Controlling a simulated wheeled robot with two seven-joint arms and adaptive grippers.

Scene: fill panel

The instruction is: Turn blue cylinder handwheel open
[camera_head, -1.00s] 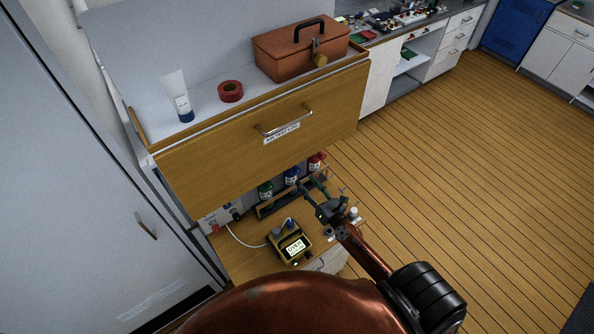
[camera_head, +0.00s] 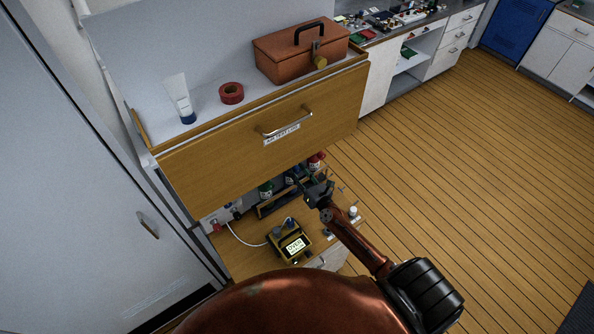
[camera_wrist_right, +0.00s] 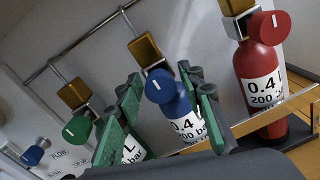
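The blue cylinder (camera_wrist_right: 174,110) stands upright in the rack, its blue round handwheel (camera_wrist_right: 160,86) facing the right wrist camera with a white mark on it. A brass block sits above the handwheel. My right gripper (camera_wrist_right: 168,92) is open, with green-padded fingers on either side of the handwheel in this view. I cannot tell whether the fingers touch it or how far they reach around it. In the head view my right gripper (camera_head: 308,184) covers part of the blue cylinder (camera_head: 291,175). My left gripper is not in view.
A red cylinder (camera_wrist_right: 260,75) with a red handwheel stands close on the right. A green handwheel (camera_wrist_right: 76,130) is on the left. The wooden drawer (camera_head: 260,135) overhangs the rack. A yellow meter (camera_head: 291,246) sits on the worktop in front.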

